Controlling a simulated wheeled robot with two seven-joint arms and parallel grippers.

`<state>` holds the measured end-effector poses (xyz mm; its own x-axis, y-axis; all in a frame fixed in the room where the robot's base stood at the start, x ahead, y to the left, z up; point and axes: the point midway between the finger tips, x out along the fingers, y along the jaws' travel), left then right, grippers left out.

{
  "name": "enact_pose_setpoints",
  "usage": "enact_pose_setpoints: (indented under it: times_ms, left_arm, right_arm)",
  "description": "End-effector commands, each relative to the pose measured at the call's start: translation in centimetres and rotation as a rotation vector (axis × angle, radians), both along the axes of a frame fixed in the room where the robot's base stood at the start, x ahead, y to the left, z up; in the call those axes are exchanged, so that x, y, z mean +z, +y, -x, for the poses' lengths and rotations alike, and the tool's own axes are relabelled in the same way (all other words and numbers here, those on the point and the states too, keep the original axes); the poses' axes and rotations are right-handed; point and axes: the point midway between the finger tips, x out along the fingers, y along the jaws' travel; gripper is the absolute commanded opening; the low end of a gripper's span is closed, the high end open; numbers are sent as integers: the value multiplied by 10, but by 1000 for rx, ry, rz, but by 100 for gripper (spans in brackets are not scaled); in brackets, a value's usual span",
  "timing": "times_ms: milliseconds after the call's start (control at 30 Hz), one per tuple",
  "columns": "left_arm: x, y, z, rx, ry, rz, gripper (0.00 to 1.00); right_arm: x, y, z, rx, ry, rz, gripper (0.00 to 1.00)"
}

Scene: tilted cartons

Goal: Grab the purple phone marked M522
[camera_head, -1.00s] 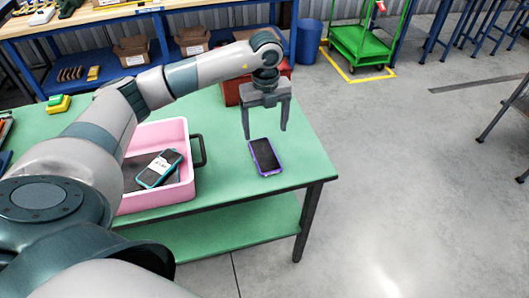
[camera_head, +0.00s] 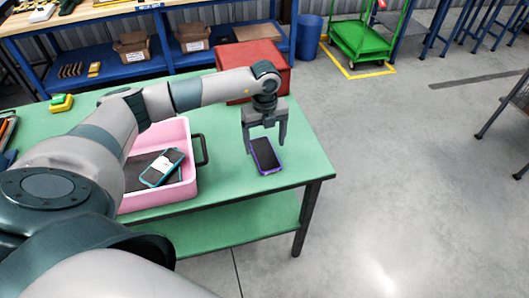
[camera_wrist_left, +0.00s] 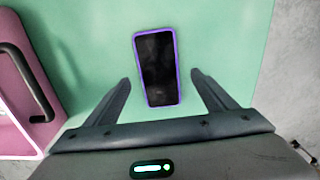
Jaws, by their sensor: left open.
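A purple-edged phone (camera_head: 265,158) with a dark screen lies flat on the green table near its right end. No M522 marking is readable on it. In the left wrist view the phone (camera_wrist_left: 157,68) lies ahead of and partly between the fingers. My left gripper (camera_head: 266,148) is open above the phone, with its fingertips to either side; it also shows in the left wrist view (camera_wrist_left: 158,80). It holds nothing. Whether the fingertips touch the table cannot be told. My right gripper is out of view.
A pink bin (camera_head: 160,198) with dark handles stands left of the phone and holds a teal-edged phone (camera_head: 163,167) with a white label. A red box (camera_head: 250,56) sits at the table's back. A yellow and green object (camera_head: 62,102) lies at the back left. The table (camera_head: 235,182) is clear around the purple phone.

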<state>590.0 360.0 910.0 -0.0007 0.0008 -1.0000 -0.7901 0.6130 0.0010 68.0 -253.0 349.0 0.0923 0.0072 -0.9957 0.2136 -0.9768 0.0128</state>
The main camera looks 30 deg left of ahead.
Motion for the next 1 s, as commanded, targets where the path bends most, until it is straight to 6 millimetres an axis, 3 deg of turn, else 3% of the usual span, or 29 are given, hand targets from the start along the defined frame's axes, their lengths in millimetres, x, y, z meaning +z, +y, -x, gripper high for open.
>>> enact_pose_setpoints:
  times_ms: [100, 300, 800, 867, 1000]
  left_arm:
    - [-10, 0, 3, 1, 3, 0, 78]
    - [-31, 0, 2, 0, 2, 1, 78]
    - [-34, 0, 2, 0, -1, 1, 78]
    - [-34, 0, 2, 0, -1, 1, 66]
    - [-34, 0, 2, 0, -1, 1, 33]
  right_arm:
    - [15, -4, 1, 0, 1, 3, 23]
    - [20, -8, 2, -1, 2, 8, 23]
    - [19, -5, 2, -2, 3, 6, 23]
    - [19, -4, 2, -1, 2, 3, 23]
    - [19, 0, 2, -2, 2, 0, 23]
